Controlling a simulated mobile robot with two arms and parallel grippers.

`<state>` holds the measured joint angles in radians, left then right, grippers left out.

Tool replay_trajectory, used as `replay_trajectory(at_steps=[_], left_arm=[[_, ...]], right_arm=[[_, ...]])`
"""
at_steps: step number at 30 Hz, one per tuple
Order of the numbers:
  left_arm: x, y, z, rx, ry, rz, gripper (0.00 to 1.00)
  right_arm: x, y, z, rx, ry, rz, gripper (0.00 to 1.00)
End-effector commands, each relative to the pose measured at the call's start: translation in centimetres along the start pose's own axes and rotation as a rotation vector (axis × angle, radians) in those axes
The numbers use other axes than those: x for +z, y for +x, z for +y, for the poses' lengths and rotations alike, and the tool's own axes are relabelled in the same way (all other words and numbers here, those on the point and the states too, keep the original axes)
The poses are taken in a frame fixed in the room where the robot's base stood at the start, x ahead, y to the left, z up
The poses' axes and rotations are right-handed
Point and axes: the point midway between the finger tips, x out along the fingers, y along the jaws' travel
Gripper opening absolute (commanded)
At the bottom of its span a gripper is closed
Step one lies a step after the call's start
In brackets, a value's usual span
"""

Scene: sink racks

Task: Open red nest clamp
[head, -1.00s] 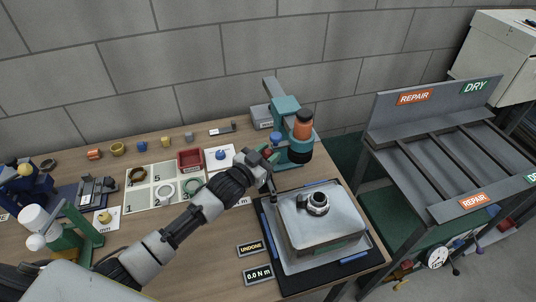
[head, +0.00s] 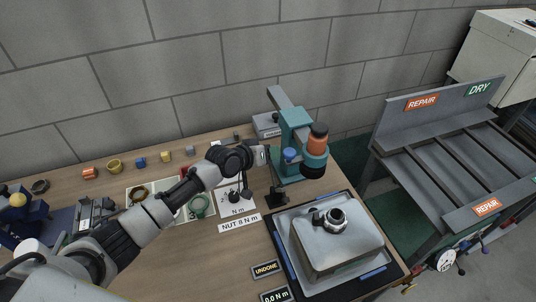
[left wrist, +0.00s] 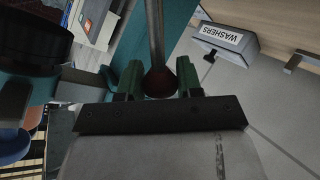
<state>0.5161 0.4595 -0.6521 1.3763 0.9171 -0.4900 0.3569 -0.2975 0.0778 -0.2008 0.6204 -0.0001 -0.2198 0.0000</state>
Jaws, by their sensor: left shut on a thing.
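My left gripper (head: 263,155) reaches in from the left and is just left of the teal press. In the left wrist view its green fingers (left wrist: 159,80) are shut on the dark red ball knob (left wrist: 159,86) of a metal lever rod (left wrist: 154,35). The dark clamp base (head: 276,197) stands at the back left corner of the sink's black tray (head: 290,272). In the head view the knob is hidden by the gripper. The steel sink (head: 355,250) with a round metal fitting (head: 334,220) lies in the tray. My right gripper is out of view.
The teal press (head: 290,130) with an orange and black head stands close right of my gripper. Small parts and a white sectioned tray lie on the bench left. A WASHERS bin (left wrist: 225,38) shows in the wrist view. A grey rack (head: 440,150) is at right.

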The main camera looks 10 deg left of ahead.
Motion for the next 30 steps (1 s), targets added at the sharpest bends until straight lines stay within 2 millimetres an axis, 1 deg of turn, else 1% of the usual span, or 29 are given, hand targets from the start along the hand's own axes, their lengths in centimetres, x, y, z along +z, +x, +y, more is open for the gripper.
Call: replay_trajectory(at_steps=[1,4,9,16,29,30], left_arm=[[0.2,0.3,-0.6,0.001,-0.025,-0.014,0.0],[0.3,0.6,-1.0,0.008,-0.074,-0.045,0.0],[0.4,0.9,-1.6,0.006,-0.071,-0.044,0.0],[0.5,1.1,-1.9,0.005,-0.069,-0.045,0.0],[0.5,1.1,-1.9,0.004,-0.068,-0.046,0.0],[0.5,1.1,-1.9,0.004,-0.068,-0.046,0.41]], right_arm=[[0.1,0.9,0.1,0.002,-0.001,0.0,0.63],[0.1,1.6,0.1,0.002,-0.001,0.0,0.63],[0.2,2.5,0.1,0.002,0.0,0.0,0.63],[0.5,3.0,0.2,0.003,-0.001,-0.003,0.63],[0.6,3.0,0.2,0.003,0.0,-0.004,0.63],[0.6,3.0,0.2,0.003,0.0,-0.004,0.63]])
